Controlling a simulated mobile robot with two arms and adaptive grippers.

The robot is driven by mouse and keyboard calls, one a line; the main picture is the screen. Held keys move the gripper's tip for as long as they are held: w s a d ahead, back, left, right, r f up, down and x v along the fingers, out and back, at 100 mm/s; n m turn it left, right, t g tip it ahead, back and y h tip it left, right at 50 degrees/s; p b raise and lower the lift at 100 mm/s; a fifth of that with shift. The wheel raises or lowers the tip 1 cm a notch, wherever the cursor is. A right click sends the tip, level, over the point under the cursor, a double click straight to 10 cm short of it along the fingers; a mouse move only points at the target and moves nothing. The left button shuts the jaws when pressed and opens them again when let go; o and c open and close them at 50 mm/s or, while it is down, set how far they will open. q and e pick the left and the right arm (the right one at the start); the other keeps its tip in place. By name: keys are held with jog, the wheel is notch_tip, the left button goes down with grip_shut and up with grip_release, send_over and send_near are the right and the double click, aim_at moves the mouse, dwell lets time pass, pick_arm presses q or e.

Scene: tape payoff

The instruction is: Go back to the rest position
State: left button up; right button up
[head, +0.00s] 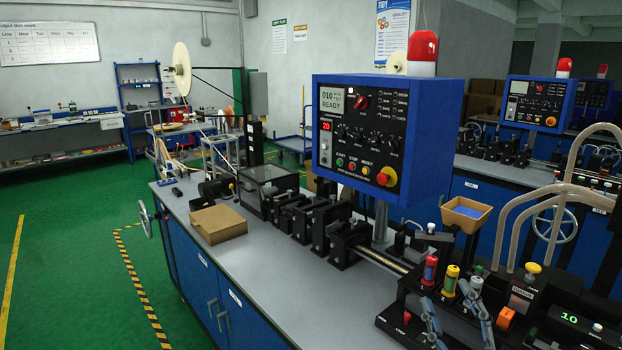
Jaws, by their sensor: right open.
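My right gripper (449,296) reaches in from the bottom edge of the head view, with its two grey-blue fingers spread apart. Nothing shows held between them. The fingers are in front of a black fixture with a red-topped cylinder (430,268) and a yellow-topped cylinder (451,279); whether they touch it cannot be told. My left gripper is not in view.
A long grey-topped bench (270,285) carries black machine parts, a cardboard box (217,224) and a blue control panel (383,136) reading READY. A small tray (466,213) stands behind the fixture. Curved pale hoses (545,200) rise at right. Green floor is open at left.

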jog(key=s+d+f+m+g+h, duration=0.1)
jog(key=d+f+m+g+h, duration=0.15)
jog(key=f, duration=0.35)
jog(key=s+d+f+m+g+h, duration=0.1)
jog(key=s+f+m+g+h, duration=0.15)
jog(key=f, duration=0.35)
jog(key=s+a+f+m+g+y, duration=0.1)
jog(key=s+a+f+g+y, duration=0.1)
jog(key=s+f+g, duration=0.65)
jog(key=s+a+f+m+g+y, duration=0.1)
jog(key=s+a+f+g+y, duration=0.3)
jog(key=s+f, duration=0.8)
notch_tip(320, 180, down, 31)
jog(key=d+g+h+b, duration=0.1)
jog(key=g+h+b, duration=0.15)
jog(key=b, duration=0.35)
pick_arm(q)
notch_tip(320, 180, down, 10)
jog(key=b, duration=0.4)
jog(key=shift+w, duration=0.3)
pick_arm(e)
jog(key=s+d+f, duration=0.3)
jog(key=s+f, duration=1.4)
jog(key=f, duration=0.3)
jog(key=shift+s+d+f+g, duration=0.15)
jog(key=shift+s+f+g, duration=0.05)
jog(key=shift+f+g, duration=0.2)
